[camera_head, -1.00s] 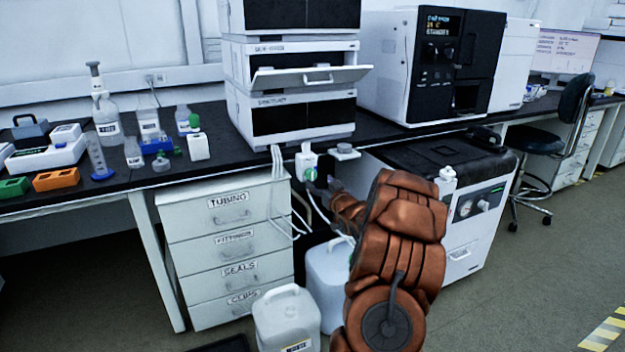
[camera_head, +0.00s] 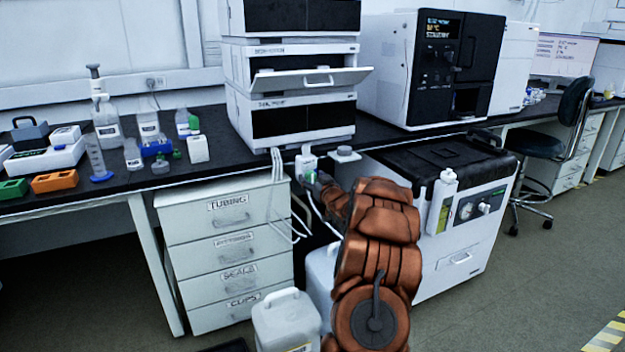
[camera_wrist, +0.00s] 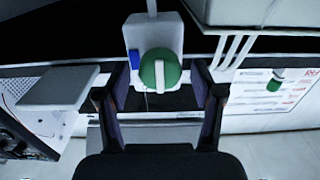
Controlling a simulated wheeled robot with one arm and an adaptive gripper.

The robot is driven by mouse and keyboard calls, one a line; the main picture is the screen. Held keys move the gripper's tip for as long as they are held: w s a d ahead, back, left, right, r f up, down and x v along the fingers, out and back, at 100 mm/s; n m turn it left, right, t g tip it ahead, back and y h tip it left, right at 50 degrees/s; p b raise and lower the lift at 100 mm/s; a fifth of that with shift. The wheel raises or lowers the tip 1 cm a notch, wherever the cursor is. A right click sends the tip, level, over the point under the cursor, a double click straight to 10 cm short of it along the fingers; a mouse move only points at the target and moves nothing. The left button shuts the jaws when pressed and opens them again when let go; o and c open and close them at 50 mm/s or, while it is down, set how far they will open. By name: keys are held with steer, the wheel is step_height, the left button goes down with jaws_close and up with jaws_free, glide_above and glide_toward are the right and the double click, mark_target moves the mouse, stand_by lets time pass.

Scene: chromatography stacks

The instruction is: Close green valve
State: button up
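The green valve (camera_head: 310,177) is a round green knob with a pale bar across its face. It sits on a white block (camera_head: 306,160) at the front edge of the bench, under the instrument stack. In the wrist view the green knob (camera_wrist: 160,68) is straight ahead with its pale bar upright, and a blue piece sits beside it on the white block. My gripper (camera_wrist: 160,84) is open, with one finger on each side of the knob. Gaps show between the fingers and the knob. In the head view my gripper (camera_head: 322,187) is close to the valve and partly hidden by my arm.
Pale tubes (camera_head: 279,185) hang left of the valve. A white shelf-like plate (camera_wrist: 66,88) juts out nearby in the wrist view. Drawers (camera_head: 225,250), white jugs (camera_head: 286,318) and a white cabinet unit (camera_head: 462,252) with a bottle (camera_head: 441,203) surround my arm below the bench.

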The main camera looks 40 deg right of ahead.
steer(key=c, duration=1)
